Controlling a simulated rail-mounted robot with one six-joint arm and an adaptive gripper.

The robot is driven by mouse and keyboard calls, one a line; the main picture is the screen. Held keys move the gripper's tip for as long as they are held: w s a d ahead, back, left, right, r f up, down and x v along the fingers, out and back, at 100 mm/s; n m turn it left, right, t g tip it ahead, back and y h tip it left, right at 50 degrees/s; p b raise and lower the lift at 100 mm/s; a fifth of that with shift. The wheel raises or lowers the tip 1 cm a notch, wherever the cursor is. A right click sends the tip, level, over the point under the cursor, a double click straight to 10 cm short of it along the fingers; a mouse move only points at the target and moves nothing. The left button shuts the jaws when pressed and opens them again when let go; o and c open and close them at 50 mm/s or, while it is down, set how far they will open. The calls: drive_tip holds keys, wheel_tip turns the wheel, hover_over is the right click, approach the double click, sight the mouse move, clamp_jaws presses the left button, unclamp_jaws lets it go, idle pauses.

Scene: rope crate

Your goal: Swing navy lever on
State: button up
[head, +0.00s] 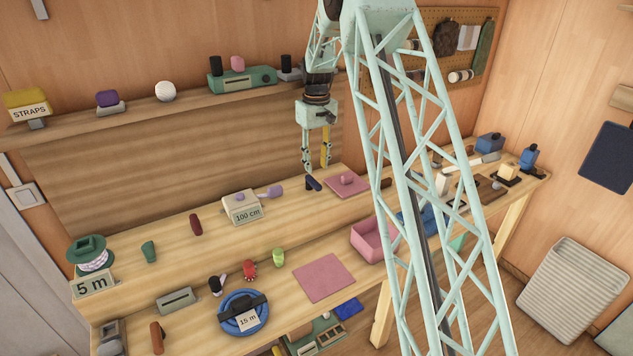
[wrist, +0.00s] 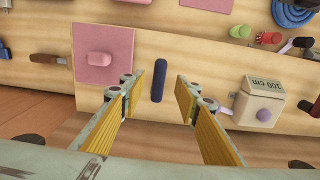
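The navy lever (head: 313,183) is a small dark blue bar on the upper wooden bench level, beside a pink square plate (head: 335,190). In the wrist view the navy lever (wrist: 158,80) appears as a short rounded bar, upright in the picture, on the pale wood. My gripper (head: 316,169) hangs fingers down just above it. In the wrist view my gripper (wrist: 158,92) is open, one yellow-padded finger on each side of the lever, with gaps on both sides. I cannot tell how far down the fingertips reach beside it.
A pink knob (head: 347,179) sits on the pink plate. A cream box marked 100 cm (head: 240,204) with a lilac lever (head: 271,192) stands to the left. A pink tray (head: 365,241) and a pink mat (head: 323,278) are on the lower level in front. A shelf (head: 140,118) runs behind.

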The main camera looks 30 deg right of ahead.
sight(316, 183)
drive_tip(key=shift+f, duration=3.95)
clamp_jaws()
